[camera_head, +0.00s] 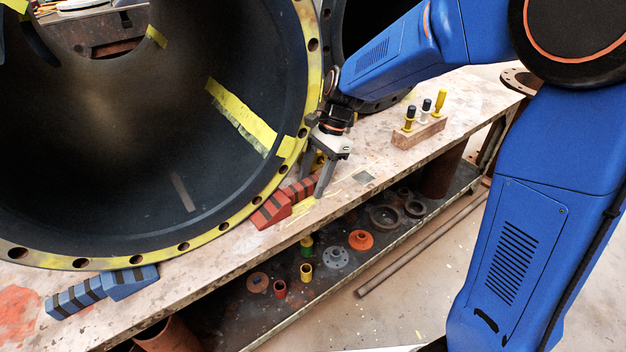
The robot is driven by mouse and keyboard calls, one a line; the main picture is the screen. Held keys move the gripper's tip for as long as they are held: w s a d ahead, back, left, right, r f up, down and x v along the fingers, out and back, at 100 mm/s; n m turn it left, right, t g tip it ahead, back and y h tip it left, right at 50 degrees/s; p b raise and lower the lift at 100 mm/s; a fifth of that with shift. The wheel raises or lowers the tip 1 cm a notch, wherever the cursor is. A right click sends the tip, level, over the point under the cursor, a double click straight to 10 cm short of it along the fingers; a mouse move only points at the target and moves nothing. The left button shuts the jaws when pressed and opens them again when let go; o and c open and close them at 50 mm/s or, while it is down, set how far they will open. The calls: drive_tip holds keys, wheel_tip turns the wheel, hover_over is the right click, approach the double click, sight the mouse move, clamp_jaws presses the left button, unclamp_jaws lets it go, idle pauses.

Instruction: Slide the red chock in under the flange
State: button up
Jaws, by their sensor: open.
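The red chock (272,211), with dark stripes, lies on the bench beside the lower right part of the large yellow-rimmed flange (228,231). Its wedge end is close to the rim; whether it touches the rim I cannot tell. My gripper (312,190) points down at the chock's far right end, with its fingers apart. One finger stands on the near side of the chock, and the other is partly hidden behind it. The pipe (110,150) behind the flange is dark inside with yellow tape strips.
A blue striped chock (103,290) lies at the flange's lower left. A wooden block with several colored-handled tools (418,133) stands on the bench (372,180) to the right. A lower shelf holds rings, flanges and small cups.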

drive_tip(key=v, duration=0.7)
drive_tip(key=shift+w+a+r, duration=0.15)
drive_tip(key=shift+a+r, duration=0.05)
drive_tip(key=shift+r, duration=0.15)
drive_tip(key=shift+d+r, duration=0.1)
drive_tip(key=shift+d, duration=0.1)
drive_tip(key=s+d+r+n+t+h, duration=0.1)
drive_tip(key=s+d+n+t+h, duration=0.2)
drive_tip(key=s+d, duration=2)
drive_tip(key=s+n+t, duration=0.2)
drive_tip(key=n+t, duration=0.2)
drive_tip(key=n, duration=0.4)
drive_tip(key=shift+h, duration=0.4)
